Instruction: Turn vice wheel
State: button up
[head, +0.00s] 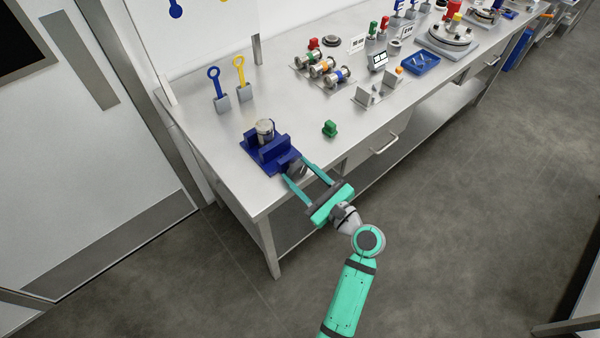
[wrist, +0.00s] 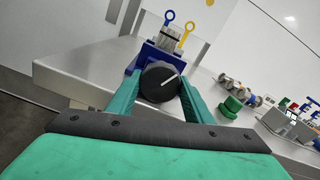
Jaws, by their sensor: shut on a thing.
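The blue vice (head: 270,152) stands at the near left corner of the steel bench, with a metal cylinder (head: 264,130) upright in it. Its dark round wheel (wrist: 160,82) faces my gripper and carries a white line that slants up to the right. My gripper (head: 294,170) has its two long green fingers on either side of the wheel, shut on it. In the wrist view the fingers (wrist: 158,90) touch or nearly hide the wheel's left and right edges. The vice body (wrist: 158,52) shows behind the wheel in the wrist view.
A green block (head: 329,129) sits right of the vice. Blue and yellow ring-topped tools (head: 240,75) stand behind it. Several metal spools (head: 322,68), a blue tray (head: 421,63) and other parts fill the bench further right. A drawer handle (head: 385,144) juts from the front.

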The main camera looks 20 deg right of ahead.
jog(key=o, duration=1)
jog(key=shift+o, duration=0.2)
jog(key=shift+s, duration=0.1)
jog(key=v, duration=1)
jog(key=shift+s+d, duration=0.2)
jog(key=shift+s, duration=0.15)
